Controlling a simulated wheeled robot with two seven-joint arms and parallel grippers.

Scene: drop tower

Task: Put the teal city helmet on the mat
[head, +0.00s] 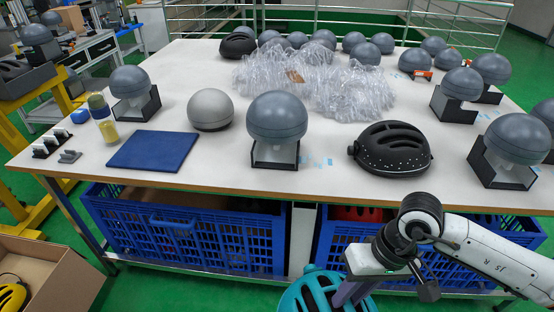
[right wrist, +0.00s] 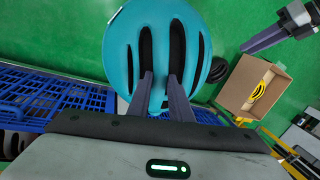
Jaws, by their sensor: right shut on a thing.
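The teal helmet (head: 315,290) is at the bottom edge of the head view, in front of the table and below its top, partly cut off. My right gripper (head: 350,290) is shut on it. In the right wrist view the teal helmet (right wrist: 190,45) fills the top middle, with the fingers of my right gripper (right wrist: 161,88) reaching into its vents. The dark blue mat (head: 153,150) lies flat and empty on the table's left front. My left gripper (right wrist: 264,40) shows only in the right wrist view, at upper right; its jaw opening is unclear.
The white table (head: 340,188) holds a black helmet (head: 390,149), several grey domes, some on black stands, and clear plastic wrap (head: 310,80). A grey dome on a stand (head: 277,118) stands right of the mat. Blue crates (head: 190,232) sit under the table. A cardboard box (head: 60,272) is at lower left.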

